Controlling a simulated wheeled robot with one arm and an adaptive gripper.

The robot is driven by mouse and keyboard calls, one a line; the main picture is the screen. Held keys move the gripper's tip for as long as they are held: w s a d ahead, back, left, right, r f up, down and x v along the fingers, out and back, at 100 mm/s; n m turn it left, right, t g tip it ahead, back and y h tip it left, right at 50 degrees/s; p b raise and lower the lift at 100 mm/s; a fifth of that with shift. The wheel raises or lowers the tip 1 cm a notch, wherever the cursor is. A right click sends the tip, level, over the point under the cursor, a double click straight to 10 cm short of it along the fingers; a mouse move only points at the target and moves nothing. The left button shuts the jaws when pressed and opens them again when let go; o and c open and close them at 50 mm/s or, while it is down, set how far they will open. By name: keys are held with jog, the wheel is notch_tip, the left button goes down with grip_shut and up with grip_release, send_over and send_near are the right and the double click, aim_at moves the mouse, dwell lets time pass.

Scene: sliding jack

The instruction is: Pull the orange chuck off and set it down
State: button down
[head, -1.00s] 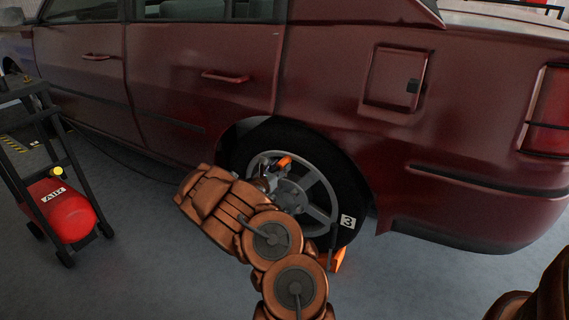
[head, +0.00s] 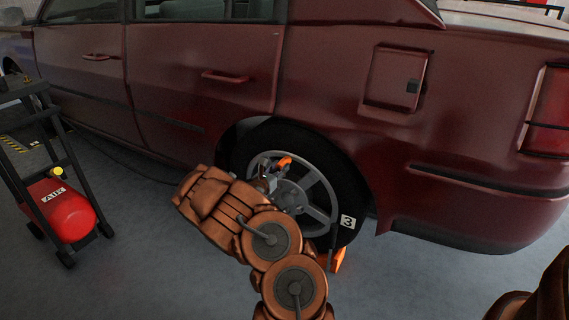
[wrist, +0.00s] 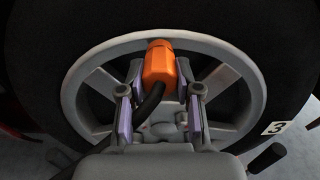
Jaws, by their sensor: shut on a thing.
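The orange chuck (wrist: 159,64) sits between the two fingertips of my gripper (wrist: 160,80) in the wrist view, in front of the upper part of the wheel rim (wrist: 84,88). A black hose (wrist: 150,103) runs down from it between the fingers. My gripper is shut on the chuck. In the head view the chuck (head: 284,162) shows as a small orange piece at the rim's upper left, beside my gripper (head: 271,175). The valve is hidden, so I cannot tell whether the chuck still touches it.
The dark red car (head: 330,70) fills the back, with its tire (head: 350,195) bearing a "3" label. A red air tank (head: 64,213) on a black cart stands at left.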

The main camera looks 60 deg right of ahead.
aim_at(279, 168)
jog(key=shift+a, duration=0.55)
dwell(0.6)
jog(key=shift+s+a+p, duration=0.1)
jog(key=shift+a+p, duration=0.2)
jog(key=shift+a, duration=1.1)
